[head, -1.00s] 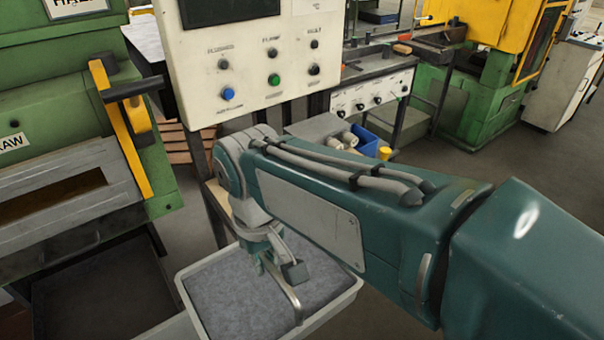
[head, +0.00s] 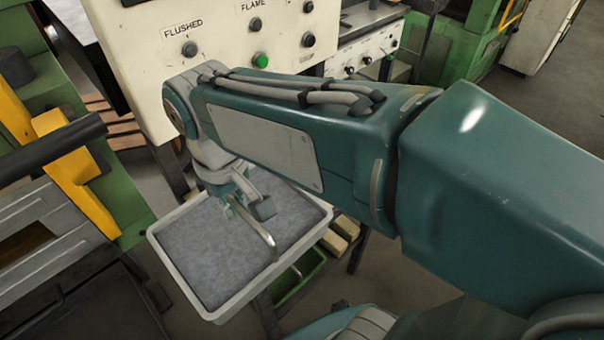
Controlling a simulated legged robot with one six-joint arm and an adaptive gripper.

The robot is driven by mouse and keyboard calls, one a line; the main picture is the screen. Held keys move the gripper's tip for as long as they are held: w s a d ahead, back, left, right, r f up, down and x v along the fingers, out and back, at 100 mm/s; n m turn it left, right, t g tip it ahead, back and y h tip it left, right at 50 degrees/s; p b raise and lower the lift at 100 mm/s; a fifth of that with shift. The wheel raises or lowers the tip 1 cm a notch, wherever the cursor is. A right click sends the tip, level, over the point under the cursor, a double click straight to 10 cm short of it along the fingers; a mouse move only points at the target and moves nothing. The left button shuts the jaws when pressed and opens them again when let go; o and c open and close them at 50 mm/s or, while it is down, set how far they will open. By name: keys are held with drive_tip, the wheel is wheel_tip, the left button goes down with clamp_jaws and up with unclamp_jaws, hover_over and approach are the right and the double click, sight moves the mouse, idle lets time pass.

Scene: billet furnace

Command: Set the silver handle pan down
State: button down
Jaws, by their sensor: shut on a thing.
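The silver handle pan (head: 309,243) is a shallow, pale grey rectangular pan with a grey, rough-looking fill. A bent silver handle (head: 264,234) rises over its middle. My gripper (head: 246,211) is above the pan and shut on the handle, and the fingers hide part of it. The pan looks about level. I cannot tell from this view whether its underside touches anything.
A white control panel (head: 225,60) with buttons stands behind. A green machine with a yellow bar (head: 62,160) is at left, with a dark tray (head: 90,310) below it. A green container (head: 298,277) and pale blocks (head: 345,228) sit low, right of the pan.

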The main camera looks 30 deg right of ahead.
drive_tip(key=w, duration=0.1)
approach(273, 185)
drive_tip(key=s+a+f, duration=0.2)
drive_tip(key=a+f, duration=0.1)
drive_tip(key=shift+s+a, duration=0.1)
drive_tip(key=shift+s, duration=0.1)
drive_tip(key=w+d+f, duration=0.2)
drive_tip(key=f, duration=0.1)
drive_tip(key=w+d+f, duration=0.1)
drive_tip(key=f, duration=0.1)
drive_tip(key=shift+w+d, duration=0.15)
drive_tip(key=shift+w+d+f, duration=0.1)
drive_tip(key=shift+f, duration=0.15)
drive_tip(key=shift+w+d+f, duration=0.1)
drive_tip(key=shift+w+f, duration=0.05)
drive_tip(key=shift+f, duration=0.8)
drive_tip(key=shift+w+d+f, duration=0.1)
drive_tip(key=shift+f, duration=0.85)
drive_tip(key=c, duration=0.7)
unclamp_jaws()
drive_tip(key=shift+f, duration=0.1)
